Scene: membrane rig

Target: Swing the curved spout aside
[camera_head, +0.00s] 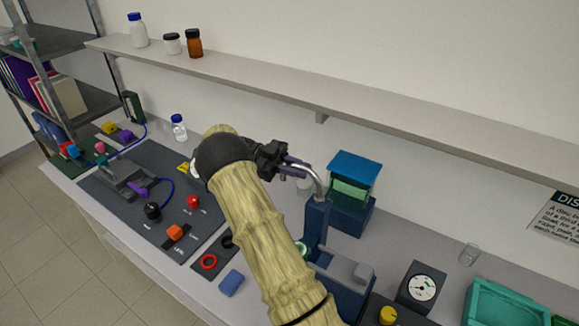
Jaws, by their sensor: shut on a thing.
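The curved spout (317,184) is a silvery bent tube on top of a dark blue column (315,222), right of the picture's middle. My gripper (287,163) is at the spout's upper left end and is shut on it. The fingertips are dark and small, so the exact contact is hard to make out. My arm, in a pale yellowish sleeve, runs up from the bottom edge and hides part of the bench and the rig's left side.
A box with a blue lid and green front (352,180) stands close behind the spout. A dial gauge (422,287) and a teal tray (505,303) are at the right. A dark panel (150,195) with knobs lies left. A shelf (330,98) runs along the wall above.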

